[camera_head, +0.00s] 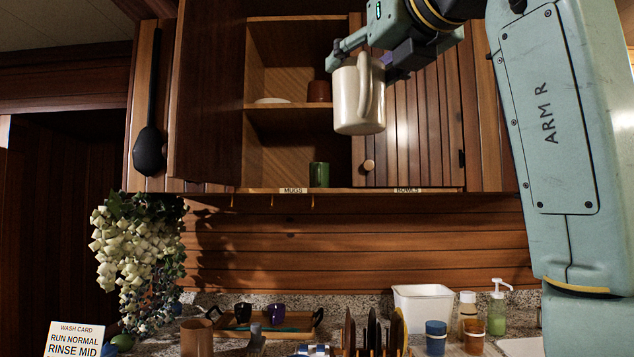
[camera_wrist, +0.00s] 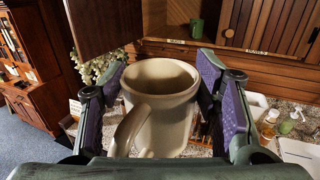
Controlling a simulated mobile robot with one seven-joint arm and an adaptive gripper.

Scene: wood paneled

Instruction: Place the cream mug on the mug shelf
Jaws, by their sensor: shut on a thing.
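The cream mug (camera_head: 350,98) hangs in the air in my gripper (camera_head: 362,62), in front of the open cupboard. In the wrist view my gripper (camera_wrist: 165,100) has its purple pads on both sides of the cream mug (camera_wrist: 160,88). The mug is roughly upright, its handle toward the wrist camera, and it looks empty. The mug shelf (camera_head: 272,187) is the cupboard's bottom shelf, with a "MUGS" label on its edge. A green mug (camera_head: 319,174) stands on it; it also shows in the wrist view (camera_wrist: 196,28).
The left cupboard door (camera_head: 208,95) stands open; the right slatted door (camera_head: 425,130), above the "BOWLS" label, is closed. A brown cup (camera_head: 319,91) and a pale dish (camera_head: 271,100) are on the middle shelf. The mug shelf's left part is bare. Plates, jars and a white bin (camera_head: 423,304) crowd the counter.

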